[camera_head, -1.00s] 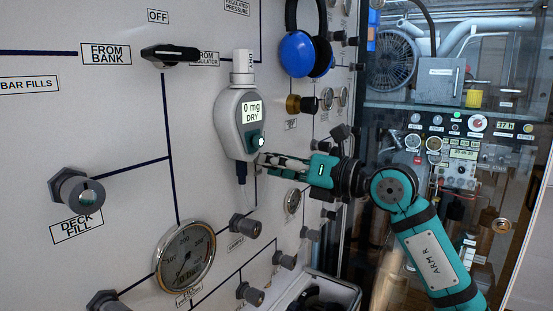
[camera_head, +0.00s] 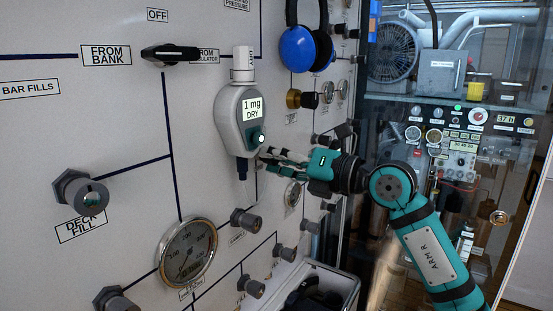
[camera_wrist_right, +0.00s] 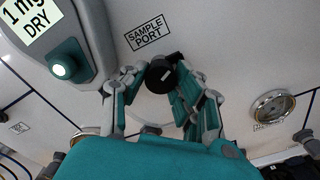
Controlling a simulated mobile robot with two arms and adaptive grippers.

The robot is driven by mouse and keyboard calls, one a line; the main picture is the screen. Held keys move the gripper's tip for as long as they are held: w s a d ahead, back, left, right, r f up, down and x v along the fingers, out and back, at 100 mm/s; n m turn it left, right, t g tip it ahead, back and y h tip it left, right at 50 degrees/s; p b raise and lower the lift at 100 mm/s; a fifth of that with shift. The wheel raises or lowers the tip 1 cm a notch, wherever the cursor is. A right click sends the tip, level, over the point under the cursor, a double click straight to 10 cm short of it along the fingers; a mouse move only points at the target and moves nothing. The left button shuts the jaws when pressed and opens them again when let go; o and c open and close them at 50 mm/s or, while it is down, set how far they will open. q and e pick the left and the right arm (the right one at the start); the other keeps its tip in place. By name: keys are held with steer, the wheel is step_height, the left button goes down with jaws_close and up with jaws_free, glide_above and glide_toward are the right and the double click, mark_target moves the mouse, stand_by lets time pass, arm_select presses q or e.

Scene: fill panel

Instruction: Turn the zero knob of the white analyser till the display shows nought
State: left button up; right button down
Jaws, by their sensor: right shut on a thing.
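The white analyser (camera_head: 229,120) hangs on the panel. Its display (camera_head: 252,109) reads "1 mg DRY"; part of it also shows at the upper left of the right wrist view (camera_wrist_right: 27,17). A lit round button (camera_wrist_right: 62,69) sits on a teal patch below the display. My left gripper is not in view.
A "SAMPLE PORT" label (camera_wrist_right: 147,34) is on the panel just above the knob. A pressure gauge (camera_head: 186,253) and several grey fittings sit below. Blue ear defenders (camera_head: 298,50) hang at the upper right of the analyser. An open case (camera_head: 335,280) stands at the bottom.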

steer(key=c, duration=1)
jaws_free()
steer(key=shift+d, duration=0.15)
steer(key=v, duration=1.1)
steer(key=shift+s+d, duration=0.25)
steer(key=shift+d, duration=0.05)
